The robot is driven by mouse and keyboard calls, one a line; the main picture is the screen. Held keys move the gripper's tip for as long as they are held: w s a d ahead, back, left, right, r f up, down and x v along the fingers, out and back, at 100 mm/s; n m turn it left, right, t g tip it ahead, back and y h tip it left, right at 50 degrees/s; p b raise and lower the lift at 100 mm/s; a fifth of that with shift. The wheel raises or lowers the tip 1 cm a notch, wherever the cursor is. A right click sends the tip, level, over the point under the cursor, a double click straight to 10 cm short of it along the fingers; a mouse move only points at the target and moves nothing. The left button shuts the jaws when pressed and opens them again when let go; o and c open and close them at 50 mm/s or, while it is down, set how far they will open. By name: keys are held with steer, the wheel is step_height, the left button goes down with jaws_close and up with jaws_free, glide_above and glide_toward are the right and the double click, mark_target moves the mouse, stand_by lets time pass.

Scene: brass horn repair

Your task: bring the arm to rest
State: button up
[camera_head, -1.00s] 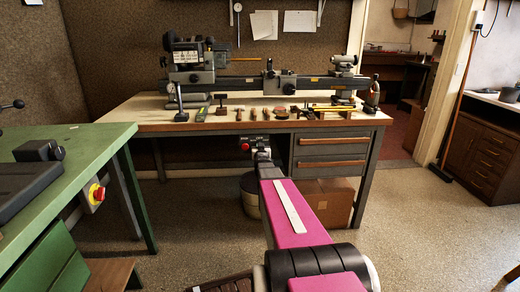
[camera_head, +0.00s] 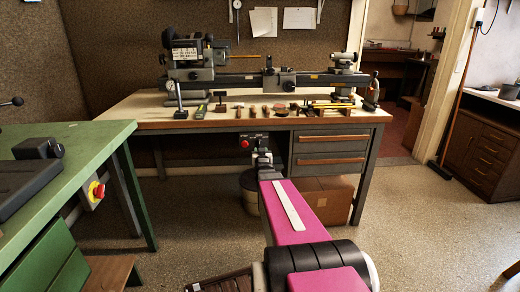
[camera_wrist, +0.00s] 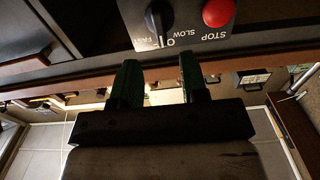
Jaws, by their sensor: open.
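My arm, with a magenta link, reaches forward from the bottom of the head view. My gripper (camera_head: 263,160) is at its far end, in front of the bench's control panel, and looks small there. In the wrist view my gripper (camera_wrist: 155,85) shows two dark green fingers apart with nothing between them. Past the fingertips is the control panel (camera_wrist: 185,22) with a black knob and a red button, seen upside down. I cannot tell how close the fingertips are to the panel.
The wooden bench top (camera_head: 150,117) carries a lathe (camera_head: 235,80) and several hand tools. A cardboard box (camera_head: 330,200) and a round bin (camera_head: 248,190) stand under it. A green table (camera_head: 90,145) with a red button is at the left. The floor at the right (camera_head: 420,235) is clear.

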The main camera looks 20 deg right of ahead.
steer(key=v, duration=0.2)
steer(key=shift+s, duration=0.4)
steer(key=shift+a, duration=0.1)
steer(key=s+a+f+n+g+y, duration=0.1)
steer(key=s+a+f+g+y, duration=0.1)
steer(key=s+a+f+g, duration=0.3)
steer(key=s+a+f+n+g+y, duration=0.1)
steer(key=s+a+f+g+y, duration=0.2)
steer(key=a+f, duration=0.4)
steer(key=s+a+f+g, duration=0.1)
steer(key=s+a+g, duration=0.3)
steer(key=s, duration=0.3)
steer(key=s+a+f+n+g, duration=0.1)
steer(key=s+a+g, duration=0.3)
steer(key=s, duration=0.4)
steer(key=shift+a+g, duration=0.2)
steer(key=shift+g, duration=0.5)
steer(key=shift+s+f, duration=0.1)
steer(key=shift+f, duration=0.05)
